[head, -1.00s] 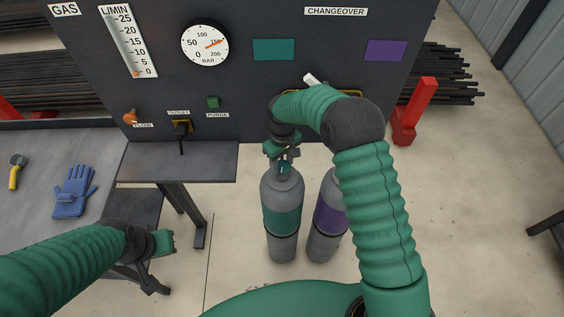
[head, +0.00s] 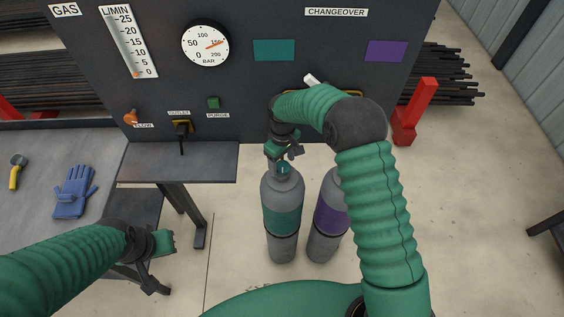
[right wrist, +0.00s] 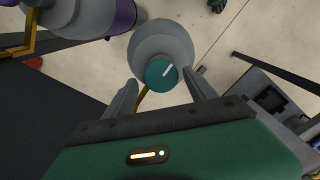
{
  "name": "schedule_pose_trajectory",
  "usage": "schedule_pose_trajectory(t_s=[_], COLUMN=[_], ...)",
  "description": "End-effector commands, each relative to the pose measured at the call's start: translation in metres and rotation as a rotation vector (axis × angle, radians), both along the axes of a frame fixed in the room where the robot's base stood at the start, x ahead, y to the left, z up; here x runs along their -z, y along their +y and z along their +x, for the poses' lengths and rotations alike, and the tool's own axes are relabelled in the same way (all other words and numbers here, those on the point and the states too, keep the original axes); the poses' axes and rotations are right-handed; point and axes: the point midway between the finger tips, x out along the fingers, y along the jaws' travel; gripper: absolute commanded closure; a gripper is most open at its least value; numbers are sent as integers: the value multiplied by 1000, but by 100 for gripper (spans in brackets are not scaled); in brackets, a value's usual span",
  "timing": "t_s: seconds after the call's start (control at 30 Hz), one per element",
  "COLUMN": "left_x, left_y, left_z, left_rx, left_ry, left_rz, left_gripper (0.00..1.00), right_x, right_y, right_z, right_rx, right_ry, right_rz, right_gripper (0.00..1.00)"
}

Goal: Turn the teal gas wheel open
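The teal gas wheel (right wrist: 162,75) sits on top of the grey cylinder with a teal band (head: 282,212). In the right wrist view its white mark points to the upper right. My right gripper (right wrist: 163,92) is open, with one finger on each side of the wheel and a gap visible at both sides. In the head view my right gripper (head: 286,155) is just above the wheel (head: 283,169) and partly hides it. My left gripper (head: 163,262) hangs at the lower left, away from the cylinders; its finger opening is unclear.
A cylinder with a purple band (head: 329,215) stands close to the right of the teal one. The dark gas panel (head: 240,90) rises behind, with a shelf (head: 180,162) at left. A blue glove (head: 74,192) lies on the bench.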

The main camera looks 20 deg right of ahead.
Motion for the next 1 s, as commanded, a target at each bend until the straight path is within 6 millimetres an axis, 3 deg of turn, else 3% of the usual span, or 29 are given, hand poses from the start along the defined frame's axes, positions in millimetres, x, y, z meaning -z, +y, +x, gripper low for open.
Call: schedule_pose_trajectory(t_s=[0.3, 0.43, 0.8, 1.0], left_x=[1, 5, 22, 24], left_y=[0, 0, 0, 0], left_z=[0, 0, 0, 0], left_rx=[0, 0, 0, 0], left_ry=[0, 0, 0, 0], left_rz=[0, 0, 0, 0], left_gripper=[100, 100, 100, 100], right_x=[0, -13, -117, -156], right_y=[0, 0, 1, 1], right_z=[-2, -1, 0, 0], right_rx=[0, 0, 0, 0], right_ry=[5, 4, 0, 3], right_rz=[1, 0, 0, 2], right_gripper=[32, 32, 32, 32])
